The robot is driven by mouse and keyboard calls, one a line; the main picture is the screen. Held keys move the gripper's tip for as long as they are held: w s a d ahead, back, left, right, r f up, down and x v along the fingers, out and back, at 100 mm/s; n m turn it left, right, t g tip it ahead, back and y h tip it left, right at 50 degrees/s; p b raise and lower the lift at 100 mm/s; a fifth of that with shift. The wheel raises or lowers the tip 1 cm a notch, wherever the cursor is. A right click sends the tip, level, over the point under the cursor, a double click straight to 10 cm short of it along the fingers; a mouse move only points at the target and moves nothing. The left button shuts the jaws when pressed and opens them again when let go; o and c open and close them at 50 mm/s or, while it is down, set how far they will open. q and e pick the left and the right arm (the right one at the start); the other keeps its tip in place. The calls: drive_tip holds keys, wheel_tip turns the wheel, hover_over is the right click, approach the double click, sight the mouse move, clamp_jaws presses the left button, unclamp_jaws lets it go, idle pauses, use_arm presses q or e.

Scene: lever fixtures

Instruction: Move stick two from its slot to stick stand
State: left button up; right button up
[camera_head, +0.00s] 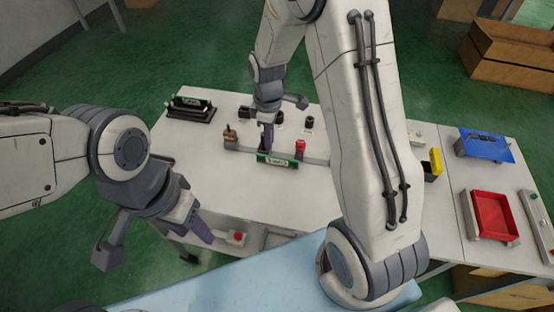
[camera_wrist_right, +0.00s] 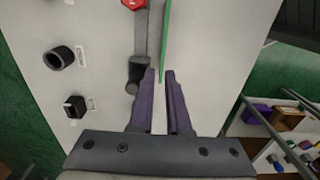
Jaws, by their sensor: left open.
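I cannot tell for certain which thing is stick two. A short brown stick-like piece (camera_head: 230,133) stands upright in a small grey holder on the white table. Several dark sockets show, a round one (camera_wrist_right: 61,58) and a square one (camera_wrist_right: 75,105) in the right wrist view. My right gripper (camera_head: 267,146) points down beside a green sign (camera_head: 277,161). In the right wrist view its purple fingers (camera_wrist_right: 160,80) have a pale gap between them, with the sign's edge at the tips; any grip is unclear. My left gripper (camera_head: 203,226) is open and empty, near the table's front edge.
A grey lever with a red knob (camera_head: 300,147) lies close to the right gripper. A black stand with a green label (camera_head: 191,106) is at the back left. A red tray (camera_head: 489,213) and a blue tray (camera_head: 484,147) are at right.

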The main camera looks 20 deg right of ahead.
sight(270, 157)
wheel_tip(270, 157, down, 8)
drive_tip(key=shift+s+a+f+p, duration=0.1)
drive_tip(key=shift+s+p, duration=0.05)
drive_tip(key=shift+p, duration=0.5)
clamp_jaws()
